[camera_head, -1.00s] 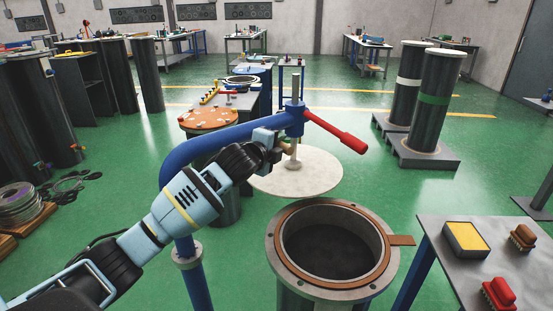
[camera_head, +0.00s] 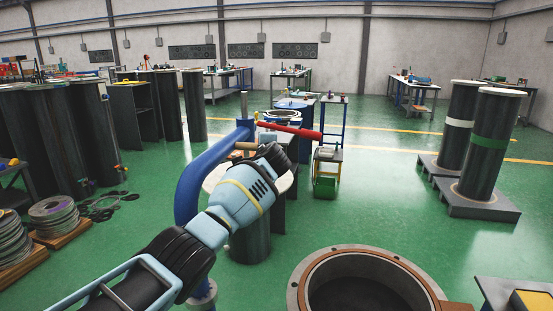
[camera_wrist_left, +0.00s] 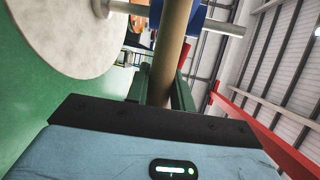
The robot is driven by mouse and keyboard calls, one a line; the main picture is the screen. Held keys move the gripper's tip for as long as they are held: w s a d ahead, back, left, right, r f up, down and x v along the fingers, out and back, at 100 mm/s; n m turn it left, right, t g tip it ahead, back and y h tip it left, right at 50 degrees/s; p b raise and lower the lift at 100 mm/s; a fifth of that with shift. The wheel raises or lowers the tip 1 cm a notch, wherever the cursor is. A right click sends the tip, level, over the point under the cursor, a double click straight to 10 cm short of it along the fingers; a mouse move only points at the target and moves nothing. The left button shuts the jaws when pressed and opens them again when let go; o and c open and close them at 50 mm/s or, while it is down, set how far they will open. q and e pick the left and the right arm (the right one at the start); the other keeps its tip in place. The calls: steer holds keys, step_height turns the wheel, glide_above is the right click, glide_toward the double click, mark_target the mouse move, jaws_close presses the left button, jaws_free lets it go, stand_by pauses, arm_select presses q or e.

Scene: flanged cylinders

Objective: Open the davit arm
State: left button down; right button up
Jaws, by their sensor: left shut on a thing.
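The davit arm (camera_head: 193,180) is a blue curved pipe rising from a post and bending right to a blue head. A round pale lid (camera_head: 215,179) hangs under its end, left of and behind the flanged cylinder opening (camera_head: 292,300); my arm hides much of it. The lid also shows in the left wrist view (camera_wrist_left: 60,35). A red lever (camera_head: 290,129) points right from the head. My left gripper (camera_head: 260,150) is shut on the tan handle bar (camera_head: 246,146); the bar (camera_wrist_left: 170,50) runs between the fingers in the left wrist view. My right gripper is not in view.
A side table (camera_head: 490,290) with a yellow-topped block stands at the lower right. Dark cylinders (camera_head: 483,150) on pallets stand at right, and several more at left. Green floor is free right of the lid.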

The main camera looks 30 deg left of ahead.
arm_select(q)
steer(key=shift+a+f+n+g+y+b, duration=0.15)
steer(key=shift+a+n+g+y+b, duration=0.2)
steer(key=shift+a, duration=0.6)
steer(key=c, duration=1.6)
jaws_free()
steer(key=o, duration=0.4)
steer(key=shift+r, duration=0.2)
steer(key=shift+s, duration=0.1)
